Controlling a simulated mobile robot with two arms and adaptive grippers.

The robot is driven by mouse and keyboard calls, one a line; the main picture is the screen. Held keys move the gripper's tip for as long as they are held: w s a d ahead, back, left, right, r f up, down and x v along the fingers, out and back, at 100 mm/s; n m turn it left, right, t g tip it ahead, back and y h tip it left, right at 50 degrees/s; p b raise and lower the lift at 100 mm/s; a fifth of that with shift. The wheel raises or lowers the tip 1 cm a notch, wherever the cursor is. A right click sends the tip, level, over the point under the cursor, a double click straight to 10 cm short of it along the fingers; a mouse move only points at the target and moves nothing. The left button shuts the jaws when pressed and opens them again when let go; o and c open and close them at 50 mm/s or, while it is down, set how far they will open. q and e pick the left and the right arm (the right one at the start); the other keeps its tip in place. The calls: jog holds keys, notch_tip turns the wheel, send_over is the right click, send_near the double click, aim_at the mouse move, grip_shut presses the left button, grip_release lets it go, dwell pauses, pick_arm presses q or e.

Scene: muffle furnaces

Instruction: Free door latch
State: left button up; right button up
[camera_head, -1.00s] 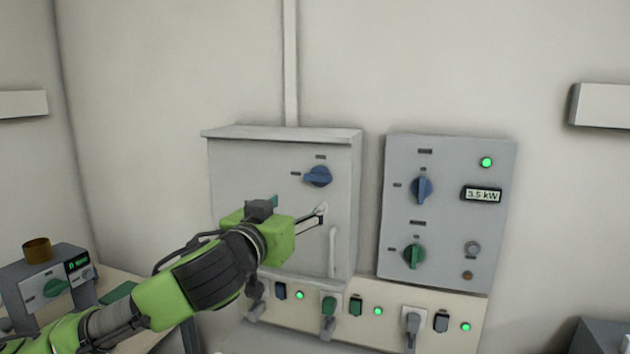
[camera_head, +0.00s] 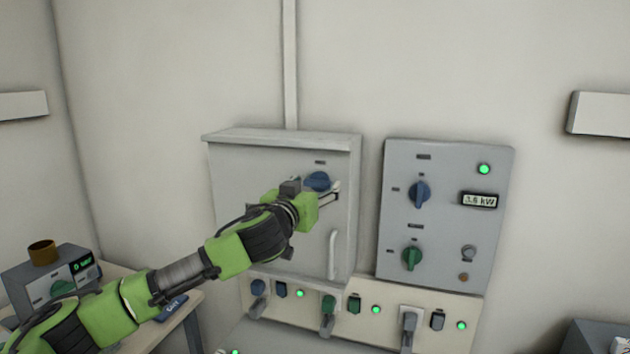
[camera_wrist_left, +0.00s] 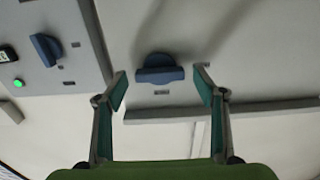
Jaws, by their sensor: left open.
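The blue latch knob (camera_head: 317,181) is on the upper right of the grey cabinet door (camera_head: 235,180); its lower part is partly hidden by my gripper. In the left wrist view the blue knob (camera_wrist_left: 159,69) shows with its grip bar lying across the picture. My left gripper (camera_head: 334,192) is in front of the door. It also shows in the left wrist view (camera_wrist_left: 160,82), its two fingers apart, one on each side of the knob, with nothing held. I cannot tell how far the fingertips are from the door. The door's white handle (camera_head: 333,254) is below the gripper. My right gripper is not in view.
A control panel (camera_head: 445,215) with blue and green knobs, a green lamp and a kW display stands right of the cabinet. A strip (camera_head: 385,310) of plugs, switches and green lamps runs below. A small device (camera_head: 55,285) sits on a table at left.

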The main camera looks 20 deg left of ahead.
pick_arm(q)
jog(key=shift+w, duration=0.5)
jog(key=c, duration=1.1)
